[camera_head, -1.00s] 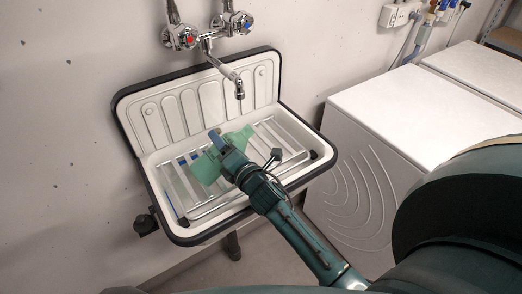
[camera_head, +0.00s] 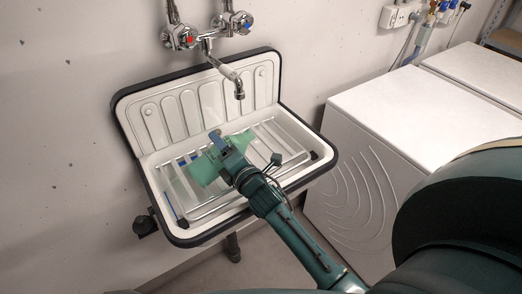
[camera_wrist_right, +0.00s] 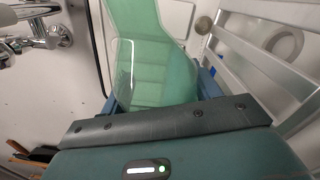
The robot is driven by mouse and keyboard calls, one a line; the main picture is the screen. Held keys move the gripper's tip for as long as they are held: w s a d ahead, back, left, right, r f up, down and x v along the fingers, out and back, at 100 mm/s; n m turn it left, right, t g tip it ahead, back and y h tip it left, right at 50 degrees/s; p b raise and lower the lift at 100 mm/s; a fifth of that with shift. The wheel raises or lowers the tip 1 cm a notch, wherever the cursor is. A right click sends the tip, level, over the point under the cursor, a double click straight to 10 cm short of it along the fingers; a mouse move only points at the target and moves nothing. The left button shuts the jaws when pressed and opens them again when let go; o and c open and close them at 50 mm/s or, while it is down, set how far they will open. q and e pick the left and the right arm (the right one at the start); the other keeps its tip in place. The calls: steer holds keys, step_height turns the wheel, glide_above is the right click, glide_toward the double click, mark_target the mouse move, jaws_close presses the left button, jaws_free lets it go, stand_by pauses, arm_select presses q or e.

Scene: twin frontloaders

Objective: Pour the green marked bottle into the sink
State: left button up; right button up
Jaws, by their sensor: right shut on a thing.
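The green see-through bottle (camera_head: 204,170) is over the white sink (camera_head: 152,190) with the black rim, above its rack. It is tilted well away from upright. My right gripper (camera_head: 222,147) is shut on it, with green showing on both sides of the fingers. In the right wrist view the bottle (camera_wrist_right: 150,60) rises from behind the gripper's dark edge. Its mouth and any liquid cannot be made out. My left gripper is not in view.
A wall tap (camera_head: 239,88) with red and blue marked knobs hangs over the back of the sink. Slatted rack bars (camera_head: 290,135) lie across the basin. A white frontloader (camera_head: 350,150) stands close to the right. My own arm covers the lower right.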

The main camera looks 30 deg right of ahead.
mark_target(232, 137)
steer(key=shift+w+d+f+m, duration=0.1)
steer(key=shift+d+m, duration=0.45)
steer(key=shift+m, duration=0.55)
stand_by(0.3)
steer(key=shift+f+m+p, duration=0.15)
steer(key=shift+m+p, duration=0.25)
steer(key=shift+m, duration=0.4)
steer(key=shift+d+r+m+p, duration=0.1)
steer(key=shift+r+m+p, duration=0.25)
steer(key=shift+m+p, duration=0.15)
stand_by(0.4)
steer(key=shift+r, duration=0.15)
steer(key=shift+d+r+m+p, duration=0.2)
steer(key=shift+r+m+p, duration=0.2)
steer(key=shift+m+p, duration=0.3)
steer(key=shift+d+r+m, duration=0.25)
steer(key=shift+r+m, duration=0.15)
steer(key=shift+m, duration=0.3)
steer(key=shift+d+r+m, duration=0.2)
steer(key=shift+r+m, duration=0.2)
steer(key=shift+m, duration=0.3)
stand_by(0.5)
steer(key=shift+d+r+m, duration=0.5)
steer(key=shift+r+m, duration=0.05)
steer(key=shift+m, duration=0.55)
stand_by(1.0)
